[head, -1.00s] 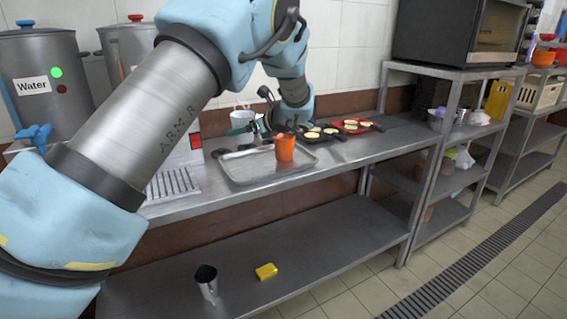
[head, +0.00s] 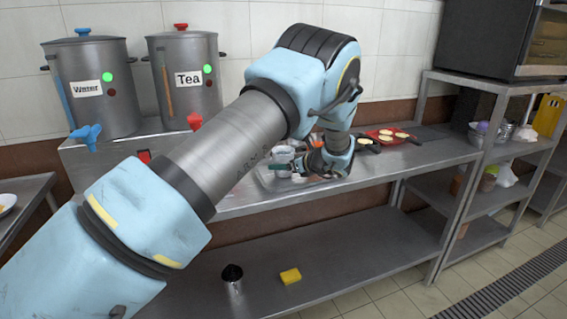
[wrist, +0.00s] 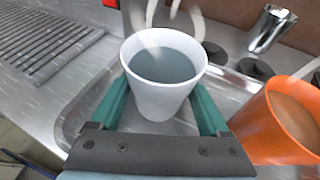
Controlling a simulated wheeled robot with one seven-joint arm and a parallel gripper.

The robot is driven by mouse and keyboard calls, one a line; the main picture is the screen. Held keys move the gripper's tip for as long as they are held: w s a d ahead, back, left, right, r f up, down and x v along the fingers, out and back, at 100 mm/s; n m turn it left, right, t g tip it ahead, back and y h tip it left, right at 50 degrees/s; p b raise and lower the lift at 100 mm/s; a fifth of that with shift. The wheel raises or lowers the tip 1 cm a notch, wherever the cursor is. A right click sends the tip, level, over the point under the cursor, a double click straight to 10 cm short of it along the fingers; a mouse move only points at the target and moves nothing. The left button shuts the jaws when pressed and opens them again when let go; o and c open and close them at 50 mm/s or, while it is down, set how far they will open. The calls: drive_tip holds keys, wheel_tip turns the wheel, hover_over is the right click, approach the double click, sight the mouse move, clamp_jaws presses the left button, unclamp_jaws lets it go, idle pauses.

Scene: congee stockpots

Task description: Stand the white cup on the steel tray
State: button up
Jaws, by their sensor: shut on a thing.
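The white cup (wrist: 165,85) is upright in the wrist view, filled with grey-blue liquid with pale steam-like wisps above it. My gripper (wrist: 165,108) is shut on it, one green finger on each side. The steel tray (wrist: 75,125) shows under and around the cup; I cannot tell whether the cup's base touches it. In the head view the cup (head: 283,154) is small and partly covered by my gripper (head: 297,167). The tray (head: 266,183) there is mostly hidden behind my arm.
An orange cup (wrist: 278,125) with brown liquid stands close on the right. A shiny steel cup (wrist: 270,28) and dark round things (wrist: 255,68) are behind it. A ridged drip grille (wrist: 40,45) is left. Water (head: 92,88) and tea urns (head: 188,80) stand at the counter's back left.

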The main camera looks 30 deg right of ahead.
drive_tip(key=shift+f, duration=0.1)
drive_tip(key=o, duration=1.5)
drive_tip(key=shift+c, duration=0.2)
drive_tip(key=b+v, duration=0.3)
drive_tip(key=v, duration=0.8)
drive_tip(key=shift+s+d+r, duration=0.15)
drive_tip(key=shift+s+r, duration=0.25)
